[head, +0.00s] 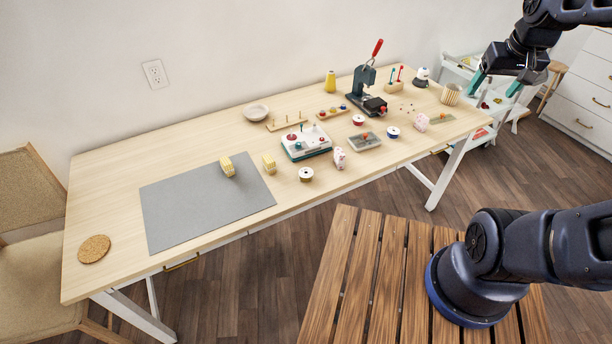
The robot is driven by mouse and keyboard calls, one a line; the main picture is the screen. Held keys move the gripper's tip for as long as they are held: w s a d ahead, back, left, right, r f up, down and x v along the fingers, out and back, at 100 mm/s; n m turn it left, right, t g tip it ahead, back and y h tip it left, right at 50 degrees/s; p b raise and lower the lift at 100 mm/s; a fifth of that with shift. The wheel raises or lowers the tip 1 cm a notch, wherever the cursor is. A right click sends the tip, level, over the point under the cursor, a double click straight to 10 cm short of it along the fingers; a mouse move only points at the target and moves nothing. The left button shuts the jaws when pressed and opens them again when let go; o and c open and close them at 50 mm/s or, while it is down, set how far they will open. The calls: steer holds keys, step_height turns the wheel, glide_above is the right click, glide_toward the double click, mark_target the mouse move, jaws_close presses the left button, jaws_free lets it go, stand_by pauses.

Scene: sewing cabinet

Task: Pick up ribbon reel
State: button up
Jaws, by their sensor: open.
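Several small round reels lie on the light wood table (105,200). One with a pale, dark-centred top (306,174) is near the front edge, right of the grey mat. A red one (358,120) and a blue one (393,132) are farther right. I cannot tell which is the ribbon reel. My gripper (492,93) is at the upper right, with its two teal fingers apart and nothing visible between them. It hangs beyond the table's right end, well away from these reels.
A white trolley (460,66) is behind my gripper. The table's left front is mostly clear.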

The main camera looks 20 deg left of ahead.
steer(key=w+a+f+n+g, duration=0.1)
steer(key=w+a+f+n, duration=0.25)
steer(key=w+a, duration=0.55)
steer(key=n+g, duration=0.3)
steer(key=n, duration=0.5)
glide_above(305, 170)
steer(key=s, duration=0.1)
step_height(305, 170, down, 28)
steer(key=shift+d+f, duration=0.15)
steer(key=shift+f, duration=2.35)
steer(key=shift+d+f, duration=0.1)
steer(key=shift+f, duration=2.4)
steer(key=shift+c, duration=0.4)
steer(key=c, duration=1)
